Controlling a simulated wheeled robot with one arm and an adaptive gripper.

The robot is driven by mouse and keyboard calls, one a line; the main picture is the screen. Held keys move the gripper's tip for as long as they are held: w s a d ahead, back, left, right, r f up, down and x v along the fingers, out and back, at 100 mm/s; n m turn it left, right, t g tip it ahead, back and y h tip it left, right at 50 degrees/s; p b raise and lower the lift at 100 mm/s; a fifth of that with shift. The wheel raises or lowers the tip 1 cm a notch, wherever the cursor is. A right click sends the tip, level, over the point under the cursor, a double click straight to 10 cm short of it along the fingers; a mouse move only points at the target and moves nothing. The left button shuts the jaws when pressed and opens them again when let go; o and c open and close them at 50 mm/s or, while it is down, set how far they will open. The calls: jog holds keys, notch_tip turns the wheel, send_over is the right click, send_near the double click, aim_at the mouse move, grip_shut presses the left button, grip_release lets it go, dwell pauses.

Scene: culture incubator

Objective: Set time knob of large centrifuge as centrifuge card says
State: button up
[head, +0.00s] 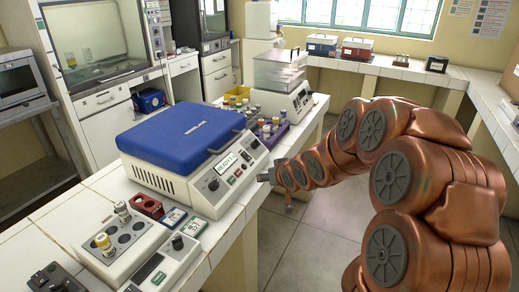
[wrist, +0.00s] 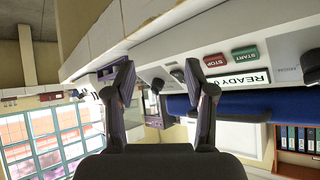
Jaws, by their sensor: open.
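The large centrifuge (head: 190,137) has a blue lid, shut, and a pale sloped front panel. Its panel holds a READY display (head: 226,163), a dark knob (head: 214,184) at the left end and small dark knobs (head: 254,144) at the right end. In the wrist view the panel is upside down, with the READY display (wrist: 238,80), red STOP and green START buttons. My gripper (wrist: 160,65) is open and empty, with small dark knobs (wrist: 178,75) showing between its fingers, apart from them. In the head view my gripper (head: 276,187) is off the panel's right end. Small cards (head: 173,218) lie on the bench, text unreadable.
A red tube block (head: 147,206), a white tube holder (head: 122,243) and a small device with a knob (head: 160,270) stand in front of the centrifuge. A purple rack (head: 271,131) and another machine (head: 287,100) stand behind it. The floor to the right is clear.

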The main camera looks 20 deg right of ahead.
aim_at(259, 156)
jog(key=shift+w+d+r+m+t+y+p, duration=0.2)
jog(key=shift+w+d+t+y, duration=0.3)
jog(key=shift+w+t, duration=1.5)
jog(key=shift+w+d+r+m+t+y+p, duration=0.1)
jog(key=shift+w+d+m+t+y, duration=0.45)
jog(key=shift+w, duration=3)
jog(key=shift+w+d+r+m+t+y+p, duration=0.15)
jog(key=shift+w+t+y, duration=0.75)
jog(key=shift+w, duration=1.85)
jog(key=shift+f, duration=0.1)
grip_shut()
